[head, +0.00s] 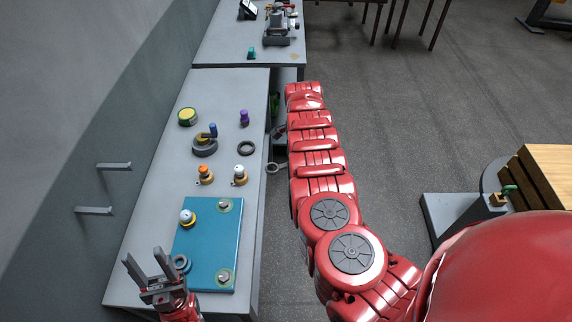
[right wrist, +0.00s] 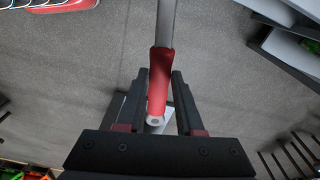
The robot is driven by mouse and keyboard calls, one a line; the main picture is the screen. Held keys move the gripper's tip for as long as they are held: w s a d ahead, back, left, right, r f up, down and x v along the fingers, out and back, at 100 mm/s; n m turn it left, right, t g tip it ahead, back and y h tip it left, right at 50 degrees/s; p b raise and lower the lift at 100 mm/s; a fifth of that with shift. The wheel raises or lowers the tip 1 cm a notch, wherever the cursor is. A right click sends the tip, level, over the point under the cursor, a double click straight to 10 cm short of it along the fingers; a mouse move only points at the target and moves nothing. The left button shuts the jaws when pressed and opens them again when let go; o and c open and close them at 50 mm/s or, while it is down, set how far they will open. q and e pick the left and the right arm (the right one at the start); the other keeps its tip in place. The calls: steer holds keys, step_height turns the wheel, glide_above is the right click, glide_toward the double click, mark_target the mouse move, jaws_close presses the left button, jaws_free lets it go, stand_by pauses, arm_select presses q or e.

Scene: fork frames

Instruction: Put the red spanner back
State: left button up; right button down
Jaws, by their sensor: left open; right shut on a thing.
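The red spanner (right wrist: 159,85) is in my right gripper (right wrist: 158,74). Its red handle lies between the two dark fingers in the right wrist view, and its grey shaft runs out of the top of that view. The handle's near end has a small hole. In the head view my right arm hides most of this gripper, and the spanner cannot be made out for certain. My left gripper (head: 146,258) is open and empty over the bench's near left corner. Two bare grey pegs, an upper peg (head: 115,166) and a lower peg (head: 94,210), stick out from the left wall.
The grey bench (head: 150,212) runs along the wall. It carries a teal board (head: 208,245), several knobs, a black ring (head: 247,148) and a purple piece (head: 244,118). A second bench (head: 228,47) stands beyond. A wooden-topped unit (head: 548,170) is at right. Open floor lies between.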

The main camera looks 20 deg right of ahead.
steer(key=shift+w+d+f+b, duration=0.2)
steer(key=shift+d, duration=0.3)
steer(key=shift+w+d+f+b, duration=0.15)
steer(key=shift+d, duration=0.35)
steer(key=d+f+n+b, duration=0.2)
steer(key=d+n, duration=0.1)
steer(key=shift+w+f+b, duration=0.3)
steer(key=shift+w, duration=0.1)
steer(key=shift+d, duration=0.1)
steer(key=shift+s+f, duration=0.1)
steer(key=shift+f, duration=0.1)
steer(key=shift+d+f+n+b, duration=0.15)
steer(key=shift+f+n+b, duration=0.4)
steer(key=shift+n, duration=0.05)
